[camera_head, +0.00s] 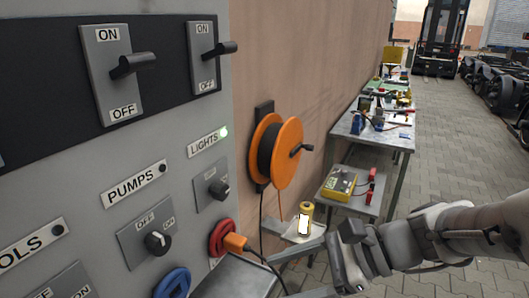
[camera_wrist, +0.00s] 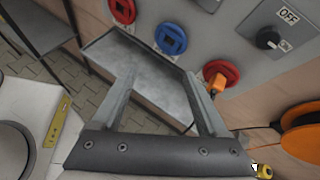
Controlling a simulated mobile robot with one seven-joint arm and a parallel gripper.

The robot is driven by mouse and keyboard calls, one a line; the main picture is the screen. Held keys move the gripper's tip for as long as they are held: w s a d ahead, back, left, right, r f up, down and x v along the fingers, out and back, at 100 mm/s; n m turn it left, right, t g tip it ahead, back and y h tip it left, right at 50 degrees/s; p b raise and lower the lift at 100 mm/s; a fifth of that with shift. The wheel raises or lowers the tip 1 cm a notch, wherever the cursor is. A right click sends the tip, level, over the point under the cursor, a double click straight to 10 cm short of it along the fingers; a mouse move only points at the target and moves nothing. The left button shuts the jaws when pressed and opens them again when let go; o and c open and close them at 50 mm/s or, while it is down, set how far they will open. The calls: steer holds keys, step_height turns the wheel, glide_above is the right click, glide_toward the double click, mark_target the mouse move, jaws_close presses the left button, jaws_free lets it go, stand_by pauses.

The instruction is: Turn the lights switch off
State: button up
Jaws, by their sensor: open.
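The lights switch (camera_head: 217,190) is a black rotary knob on a grey plate, below the LIGHTS label (camera_head: 205,142) on the grey panel. A small green lamp (camera_head: 224,132) beside that label is lit. In the wrist view a rotary knob (camera_wrist: 268,39) with an OFF mark above it shows at upper right, likely this same switch. My gripper (camera_head: 278,276) is at the lower middle of the head view, low and to the right of the switch and apart from it. In the wrist view my gripper (camera_wrist: 160,80) has its fingers spread, with nothing held between them.
A red socket (camera_head: 222,238) with an orange plug, a blue socket (camera_head: 172,283) and a metal tray (camera_head: 238,277) are below the switch. The pumps switch (camera_head: 156,242) is to its left. An orange cable reel (camera_head: 277,152) hangs on the wall to the right, before a workbench (camera_head: 375,130).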

steer(key=w+r+m+t+y, duration=0.2)
steer(key=w+m+t+y, duration=0.1)
steer(key=w+m, duration=0.25)
steer(key=m+t+y, duration=0.1)
steer(key=m+t, duration=0.3)
steer(key=m, duration=0.2)
glide_toward(225, 190)
steer(key=x, duration=0.9)
steer(key=shift+w+a, duration=0.25)
steer(key=shift+a, duration=0.05)
jaws_close()
